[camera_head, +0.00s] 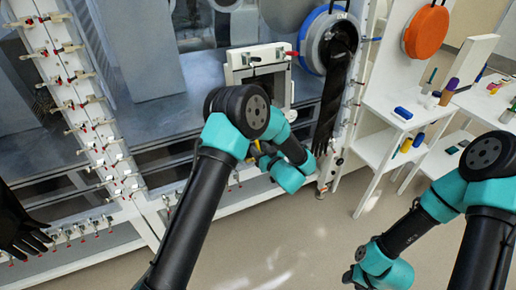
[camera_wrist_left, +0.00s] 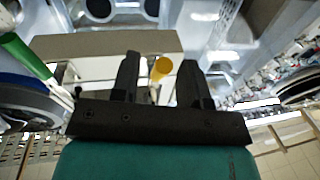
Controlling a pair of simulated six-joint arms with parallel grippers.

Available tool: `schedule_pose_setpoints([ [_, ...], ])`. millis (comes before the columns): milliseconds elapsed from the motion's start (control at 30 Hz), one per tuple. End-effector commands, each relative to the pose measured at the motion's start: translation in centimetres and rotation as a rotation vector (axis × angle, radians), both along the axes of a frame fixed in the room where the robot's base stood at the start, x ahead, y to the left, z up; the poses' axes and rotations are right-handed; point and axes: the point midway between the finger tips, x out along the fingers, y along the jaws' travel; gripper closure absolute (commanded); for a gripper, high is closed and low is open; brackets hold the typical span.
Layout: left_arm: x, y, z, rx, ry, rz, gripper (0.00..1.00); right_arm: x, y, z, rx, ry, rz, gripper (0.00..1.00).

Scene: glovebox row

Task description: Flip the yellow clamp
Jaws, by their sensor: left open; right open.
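A yellow, round-ended piece, which looks like the yellow clamp's end (camera_wrist_left: 161,68), shows in the left wrist view. It appears between the two dark fingers of my left gripper (camera_wrist_left: 161,75), which are spread apart; I cannot tell whether they touch it. In the head view a small bit of yellow (camera_head: 257,146) shows beside my left arm, near the white-framed hatch; the arm hides most of that spot and the left fingers. My right gripper (camera_head: 348,276) is low in the head view, well away from the hatch; only a dark part of it shows and its fingers are not clear.
The white-framed hatch (camera_head: 259,58) stands in the glovebox front beside a round blue-rimmed port (camera_head: 328,40) with a hanging black glove (camera_head: 328,112). White shelves (camera_head: 392,103) with small coloured items stand at right. The floor (camera_head: 322,215) between my arms is clear.

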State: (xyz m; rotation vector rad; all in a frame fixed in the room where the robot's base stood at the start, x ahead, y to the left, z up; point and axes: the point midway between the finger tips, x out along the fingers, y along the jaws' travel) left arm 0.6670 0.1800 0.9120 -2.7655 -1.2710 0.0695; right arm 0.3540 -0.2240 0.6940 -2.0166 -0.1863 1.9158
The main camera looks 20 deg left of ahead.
Motion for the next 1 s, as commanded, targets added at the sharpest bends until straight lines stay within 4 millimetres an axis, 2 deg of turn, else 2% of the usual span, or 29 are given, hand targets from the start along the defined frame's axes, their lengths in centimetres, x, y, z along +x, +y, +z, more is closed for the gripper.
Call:
schedule_pose_setpoints([
  [133,0.72,0.88,0.04,0.001,-0.001,0.001,0.59,0.00,0.00,0.00,0.000,0.000,0.000,0.57],
  [433,0.84,0.99,0.04,0.001,-0.001,0.000,0.59,0.00,0.00,0.00,0.000,0.000,0.000,0.57],
  [867,0.82,0.97,0.02,0.001,-0.001,0.000,0.99,0.00,0.00,0.00,0.000,0.000,0.000,0.57],
  [1000,0.82,0.97,0.02,0.001,-0.001,0.000,1.00,0.00,0.00,0.00,0.000,0.000,0.000,0.57],
])
